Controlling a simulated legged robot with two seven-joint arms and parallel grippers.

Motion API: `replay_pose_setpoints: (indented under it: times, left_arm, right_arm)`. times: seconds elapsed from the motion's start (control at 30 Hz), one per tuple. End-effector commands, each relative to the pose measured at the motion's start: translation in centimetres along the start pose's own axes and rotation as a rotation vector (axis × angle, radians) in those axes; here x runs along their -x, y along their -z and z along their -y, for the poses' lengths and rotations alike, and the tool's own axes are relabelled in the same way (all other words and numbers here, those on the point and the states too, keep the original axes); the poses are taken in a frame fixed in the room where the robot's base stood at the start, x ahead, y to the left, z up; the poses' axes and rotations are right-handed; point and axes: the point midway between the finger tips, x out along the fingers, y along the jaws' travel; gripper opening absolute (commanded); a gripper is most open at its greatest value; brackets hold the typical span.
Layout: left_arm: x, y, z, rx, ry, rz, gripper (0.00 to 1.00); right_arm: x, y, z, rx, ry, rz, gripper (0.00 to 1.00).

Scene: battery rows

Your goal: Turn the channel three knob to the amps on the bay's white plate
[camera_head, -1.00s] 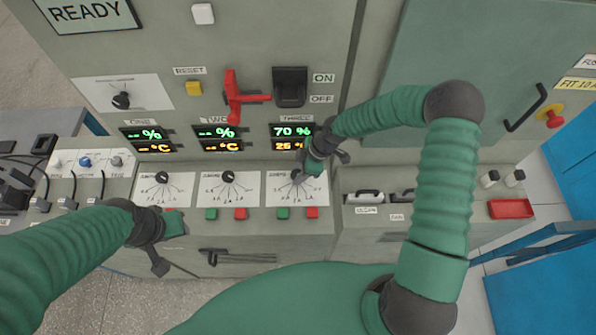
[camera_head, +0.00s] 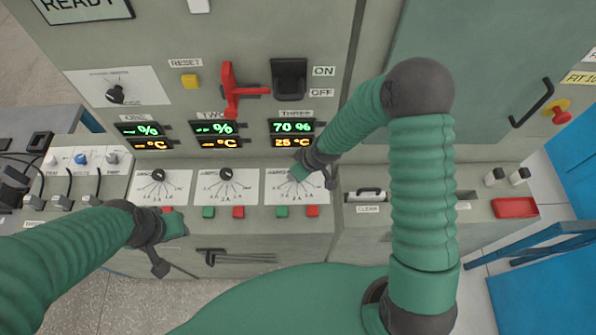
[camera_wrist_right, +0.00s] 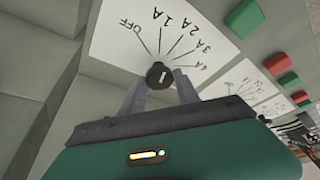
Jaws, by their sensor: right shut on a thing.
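The channel three knob is black and round. In the right wrist view the knob (camera_wrist_right: 158,77) sits between my right gripper's (camera_wrist_right: 159,83) two grey fingers, which are shut on it. A short white mark shows on its face; which label it points to I cannot tell. The bay's white plate (camera_wrist_right: 107,30) carries OFF and several amp labels, among them 1A, 2A, 3A and 4A. In the head view my right gripper (camera_head: 297,172) hides the knob on the third plate (camera_head: 318,190). My left gripper (camera_head: 178,224) is by the channel one buttons; its jaws are unclear.
The channel three display (camera_head: 292,134) reads 70 % and 25 °C. Green (camera_head: 282,211) and red (camera_head: 312,211) buttons lie below the plate. The channel two knob (camera_head: 226,174) is to the left. A red lever (camera_head: 231,90) stands above, left of a black switch (camera_head: 289,78).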

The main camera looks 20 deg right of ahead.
Motion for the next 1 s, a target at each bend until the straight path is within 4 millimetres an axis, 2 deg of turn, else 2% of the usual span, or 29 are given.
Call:
replay_pose_setpoints:
  times: [0.13, 0.37, 0.7, 1.0]
  left_arm:
    - [-0.9, -0.2, 0.0, 0.000, 0.000, 0.000, 0.36]
    - [-1.1, -0.3, 0.0, 0.000, 0.000, 0.000, 0.36]
    - [0.3, 0.1, 0.0, 0.000, 0.000, 0.000, 0.36]
    - [1.4, 0.3, 0.0, 0.000, 0.000, 0.000, 0.36]
  right_arm:
    - [-0.2, 0.1, 0.1, -0.120, -0.055, -0.003, 0.00]
    - [0.0, 0.2, 0.3, -0.322, -0.137, -0.004, 0.00]
    - [0.2, 0.4, 0.4, -0.577, -0.241, -0.004, 0.00]
    - [0.1, 0.4, 0.4, -0.706, -0.294, -0.004, 0.00]
